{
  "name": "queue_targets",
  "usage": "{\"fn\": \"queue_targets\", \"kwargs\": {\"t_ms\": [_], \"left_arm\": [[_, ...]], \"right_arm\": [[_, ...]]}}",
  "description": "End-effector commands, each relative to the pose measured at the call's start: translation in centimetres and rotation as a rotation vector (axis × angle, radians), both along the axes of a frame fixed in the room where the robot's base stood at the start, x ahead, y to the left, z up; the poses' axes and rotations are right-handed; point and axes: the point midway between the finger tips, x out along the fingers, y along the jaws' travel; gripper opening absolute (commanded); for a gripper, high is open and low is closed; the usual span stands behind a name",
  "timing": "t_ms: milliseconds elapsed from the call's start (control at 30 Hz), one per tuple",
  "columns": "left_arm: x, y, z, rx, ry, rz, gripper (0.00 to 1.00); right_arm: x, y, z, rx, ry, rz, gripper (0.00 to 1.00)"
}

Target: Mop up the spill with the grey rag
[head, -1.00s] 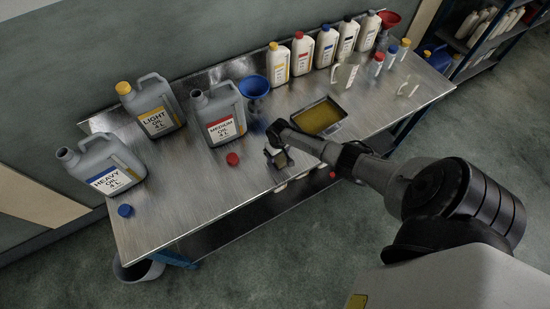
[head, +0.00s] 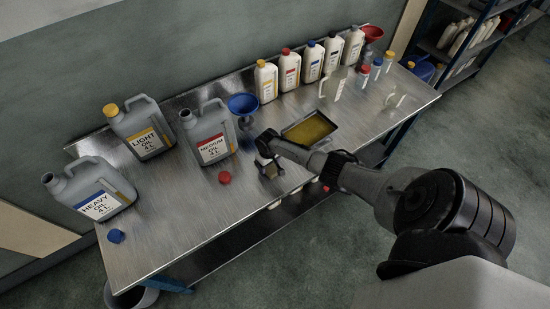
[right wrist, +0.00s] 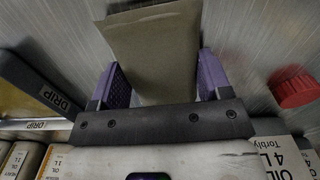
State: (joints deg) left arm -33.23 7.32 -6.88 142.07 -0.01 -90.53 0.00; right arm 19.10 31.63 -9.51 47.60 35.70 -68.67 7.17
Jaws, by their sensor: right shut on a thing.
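The grey rag (right wrist: 155,45) is a flat, olive-grey piece between the two purple fingers of my right gripper (right wrist: 160,70), which is shut on it. In the head view my right gripper (head: 268,167) is low over the front part of the steel bench, between the red cap (head: 225,178) and the drip tray (head: 312,130). I cannot tell whether the rag touches the bench top. I cannot make out a clear spill on the bench; my gripper and the rag hide part of the surface. My left gripper is out of view.
Grey jugs of heavy (head: 93,190), light (head: 140,128) and medium oil (head: 208,135) stand along the left half. A blue funnel (head: 243,104) stands behind my gripper. Several white bottles line the back right. A blue cap (head: 116,236) lies front left. The front left centre is bare.

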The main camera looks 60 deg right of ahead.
Motion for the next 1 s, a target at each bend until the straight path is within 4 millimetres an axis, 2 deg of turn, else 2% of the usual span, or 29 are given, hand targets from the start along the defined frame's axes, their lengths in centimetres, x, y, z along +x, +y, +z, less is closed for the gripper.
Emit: {"fn": "queue_targets", "kwargs": {"t_ms": [33, 300, 533, 667, 1000], "left_arm": [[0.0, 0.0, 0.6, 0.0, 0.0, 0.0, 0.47], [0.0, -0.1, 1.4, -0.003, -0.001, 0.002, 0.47], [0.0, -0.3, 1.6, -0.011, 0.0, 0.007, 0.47], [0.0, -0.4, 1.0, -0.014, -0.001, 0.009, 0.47], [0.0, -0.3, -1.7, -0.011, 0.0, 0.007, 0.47]], "right_arm": [[0.4, 0.9, 0.3, 0.003, -0.001, 0.001, 0.52], [1.8, 4.3, 0.1, 0.001, -0.002, 0.001, 0.52], [2.2, 5.4, 0.0, 0.0, -0.001, -0.001, 0.52], [2.2, 4.3, -0.2, -0.003, -0.001, -0.003, 0.52], [2.3, -0.9, -0.4, -0.003, -0.002, -0.002, 0.52]]}}
